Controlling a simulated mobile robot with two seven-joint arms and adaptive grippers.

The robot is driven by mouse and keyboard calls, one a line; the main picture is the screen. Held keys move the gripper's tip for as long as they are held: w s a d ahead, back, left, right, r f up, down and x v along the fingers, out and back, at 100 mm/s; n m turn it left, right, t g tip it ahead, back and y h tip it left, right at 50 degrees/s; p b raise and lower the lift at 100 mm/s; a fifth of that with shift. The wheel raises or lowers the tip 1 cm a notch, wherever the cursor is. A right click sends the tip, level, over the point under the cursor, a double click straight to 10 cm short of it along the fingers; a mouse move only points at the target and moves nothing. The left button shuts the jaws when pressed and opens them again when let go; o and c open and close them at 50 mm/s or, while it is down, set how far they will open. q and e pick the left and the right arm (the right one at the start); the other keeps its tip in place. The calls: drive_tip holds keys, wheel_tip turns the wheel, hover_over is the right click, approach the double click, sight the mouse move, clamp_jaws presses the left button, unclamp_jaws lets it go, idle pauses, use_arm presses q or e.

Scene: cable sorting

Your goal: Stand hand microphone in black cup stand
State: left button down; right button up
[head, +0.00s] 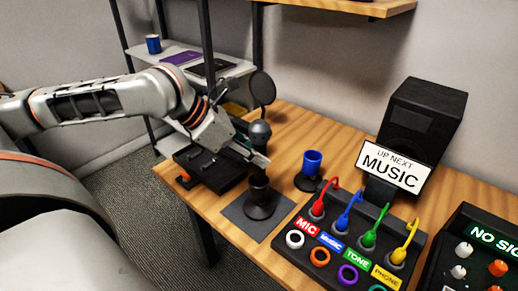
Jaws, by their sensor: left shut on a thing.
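The hand microphone stands upright, its round dark grey head (260,131) just above my left gripper (255,155). The gripper is shut on the microphone and hides its middle. A dark shaft shows below the fingers, directly over the black cup stand (260,206). The stand has a wide round base and sits on a dark square mat (236,214) near the table's front left edge. I cannot tell how deep the lower end is in the cup. My right gripper is out of view.
A blue cup stand (311,164) is to the right. A panel with coloured cables and sockets (338,246) stands at front right, with a speaker (422,125) and a sign (391,168) behind. A black case (205,168) and round dark disc (262,88) are close to my gripper.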

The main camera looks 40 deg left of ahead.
sight(256, 180)
use_arm(q)
drive_tip(key=shift+f, duration=0.9)
drive_tip(key=shift+f+b, duration=0.5)
drive_tip(key=shift+f, duration=1.3)
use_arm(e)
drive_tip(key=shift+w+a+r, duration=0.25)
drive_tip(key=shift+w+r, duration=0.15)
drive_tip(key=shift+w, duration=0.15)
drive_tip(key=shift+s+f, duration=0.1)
use_arm(q)
drive_tip(key=c, duration=1.7)
unclamp_jaws()
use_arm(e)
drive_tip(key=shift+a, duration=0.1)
use_arm(q)
drive_tip(key=shift+f, duration=0.1)
drive_tip(key=v, duration=1.2)
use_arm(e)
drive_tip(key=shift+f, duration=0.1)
